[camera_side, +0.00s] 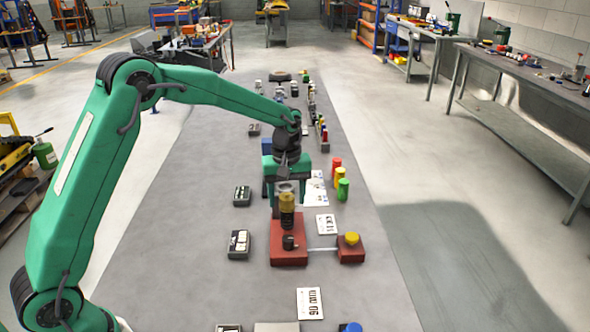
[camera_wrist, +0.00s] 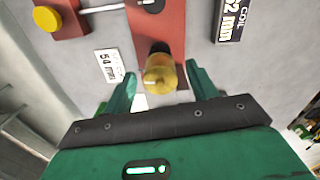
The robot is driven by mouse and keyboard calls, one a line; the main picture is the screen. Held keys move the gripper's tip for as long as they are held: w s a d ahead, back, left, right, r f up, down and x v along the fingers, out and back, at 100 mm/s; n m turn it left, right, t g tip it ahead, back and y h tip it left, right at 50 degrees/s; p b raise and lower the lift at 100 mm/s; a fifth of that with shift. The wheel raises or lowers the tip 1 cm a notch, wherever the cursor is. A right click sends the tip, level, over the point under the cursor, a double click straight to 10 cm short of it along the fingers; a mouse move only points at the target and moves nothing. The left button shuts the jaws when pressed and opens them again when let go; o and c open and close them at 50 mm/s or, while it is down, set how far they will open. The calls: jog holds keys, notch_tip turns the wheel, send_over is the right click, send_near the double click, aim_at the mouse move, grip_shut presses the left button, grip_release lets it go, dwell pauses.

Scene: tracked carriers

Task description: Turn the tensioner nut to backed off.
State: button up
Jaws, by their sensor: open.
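A red base (camera_side: 289,254) stands on the grey table in the side view; it also shows in the wrist view (camera_wrist: 147,27). A dark upright post with a yellow-brown, nut-like top (camera_side: 287,202) rises from it. That top shows in the wrist view (camera_wrist: 160,76) between my fingers; which part is the tensioner nut is not marked. My gripper (camera_side: 285,190) is open above the base, pointing down. In the wrist view my gripper's (camera_wrist: 160,82) two green fingers stand either side of the yellow-brown top, apparently apart from it.
A small red block (camera_side: 351,254) with a yellow knob (camera_side: 351,238) joins the base by a thin rod. Dark boxes (camera_side: 238,244) stand left. Red, yellow and green cylinders (camera_side: 343,190) stand behind right. A white label (camera_side: 310,303) lies in front.

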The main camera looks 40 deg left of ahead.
aim_at(287, 197)
jog(key=shift+r, duration=0.1)
jog(key=shift+r, duration=3.8)
jog(key=shift+s+r, duration=0.25)
jog(key=shift+r, duration=0.05)
jog(key=s+r+m+t, duration=0.3)
jog(key=s+r+m, duration=0.35)
jog(key=s, duration=0.75)
jog(key=s+m+t, duration=0.2)
jog(key=s+m, duration=0.2)
jog(key=s, duration=1)
jog(key=shift+s+a+f+t, duration=0.3)
jog(key=shift+a, duration=0.1)
